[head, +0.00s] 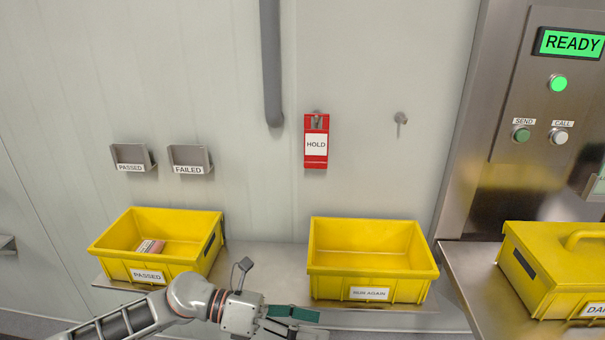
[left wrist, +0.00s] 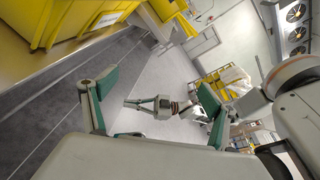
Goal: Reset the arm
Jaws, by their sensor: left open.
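My left gripper (head: 292,320) is at the bottom of the head view, in front of the gap between two yellow bins. In the left wrist view its green-padded fingers (left wrist: 154,108) stand wide apart with nothing held between them. My left arm comes in from the lower left, past the front of the PASSED bin. Between the fingers, farther off in the left wrist view, a small grey gripper with green fingers (left wrist: 134,118) shows, which appears to be my right one; its fingers look spread and empty. My right arm is outside the head view.
The yellow PASSED bin (head: 108,247) holds a small pinkish item. The RUN AGAIN bin (head: 372,283) looks empty. A yellow lidded box (head: 543,280) stands right, below a panel reading READY (head: 572,43). A red HOLD tag (head: 316,160) and two small holders labelled PASSED and FAILED are on the wall.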

